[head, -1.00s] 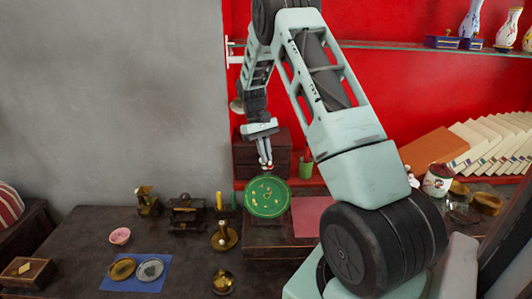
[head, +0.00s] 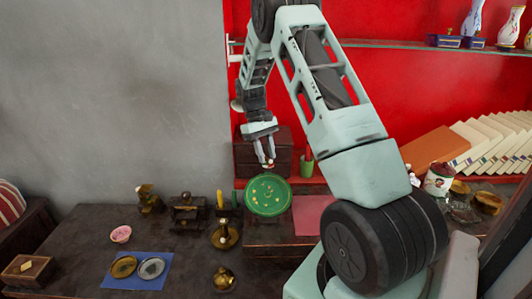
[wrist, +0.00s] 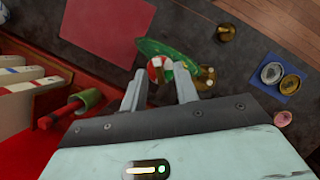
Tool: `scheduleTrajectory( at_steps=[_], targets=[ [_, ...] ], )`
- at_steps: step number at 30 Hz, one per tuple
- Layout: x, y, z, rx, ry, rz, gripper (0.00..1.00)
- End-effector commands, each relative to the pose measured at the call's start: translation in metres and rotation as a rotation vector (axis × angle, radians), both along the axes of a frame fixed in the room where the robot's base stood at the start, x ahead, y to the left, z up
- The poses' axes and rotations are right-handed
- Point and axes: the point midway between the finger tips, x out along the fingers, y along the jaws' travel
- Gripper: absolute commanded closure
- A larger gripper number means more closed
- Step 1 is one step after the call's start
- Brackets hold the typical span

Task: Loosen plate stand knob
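A round green plate with yellow marks (head: 267,195) stands upright on the dark table, facing the head camera. My gripper (head: 266,163) is above and behind its top edge, pointing down, with its two fingers apart. In the wrist view, the plate (wrist: 150,47) shows at a slant just beyond the open fingers. A small round red, white and green part (wrist: 157,66) lies in the gap between the fingertips; it may be the stand's knob. I cannot tell whether the fingers touch it. The rest of the stand is mostly hidden behind the plate.
Brass pieces, including a candle holder (head: 224,236), stand left of the plate. A blue mat (head: 140,283) holds two small dishes, and a pink bowl (head: 121,234) is near it. A dark box (head: 247,158) and a green cup (head: 306,166) are behind.

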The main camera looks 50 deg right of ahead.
Motion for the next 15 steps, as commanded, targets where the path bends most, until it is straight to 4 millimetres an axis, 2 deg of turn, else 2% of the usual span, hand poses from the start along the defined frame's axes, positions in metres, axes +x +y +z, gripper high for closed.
scheduleTrajectory(
  at_steps=[5, 8, 15],
  targets=[
    [0.002, -0.001, 0.003, -0.002, -0.003, -0.001, 0.7],
    [0.006, -0.002, 0.012, -0.003, -0.004, 0.0, 0.7],
    [0.026, -0.006, 0.058, -0.004, -0.006, 0.0, 0.7]
  ],
)
